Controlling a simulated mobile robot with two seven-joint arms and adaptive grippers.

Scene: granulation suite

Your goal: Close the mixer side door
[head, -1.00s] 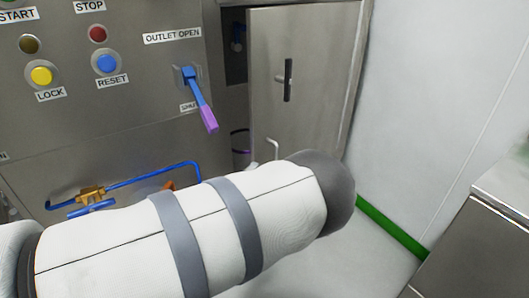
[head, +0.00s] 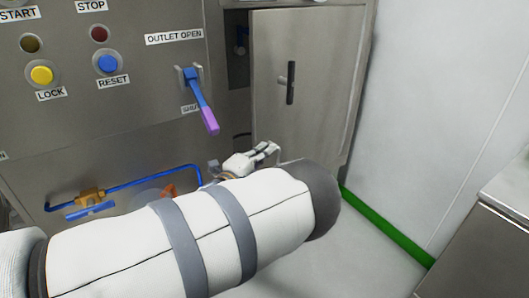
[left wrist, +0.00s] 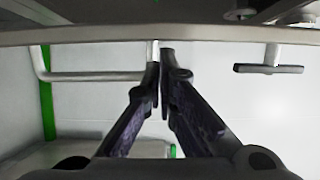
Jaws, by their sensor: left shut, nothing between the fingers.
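The mixer side door (head: 325,90) is a grey metal panel standing ajar at the right of the mixer front. A dark gap shows along its left edge. It has a black latch handle (head: 291,82) and, lower down, a silver pull handle partly hidden by my arm. My left gripper (head: 268,150) is shut and empty near the door's lower left edge. In the left wrist view the door edge (left wrist: 220,35) runs across the top. The shut fingertips (left wrist: 160,58) are close to the silver pull handle (left wrist: 95,76); contact is unclear. My right gripper is not in view.
A blue and purple outlet lever (head: 202,103) sticks out left of the door. Blue piping with a brass valve (head: 90,197) runs below the panel buttons. A steel cabinet (head: 475,245) stands at right. Floor between it and the mixer is clear.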

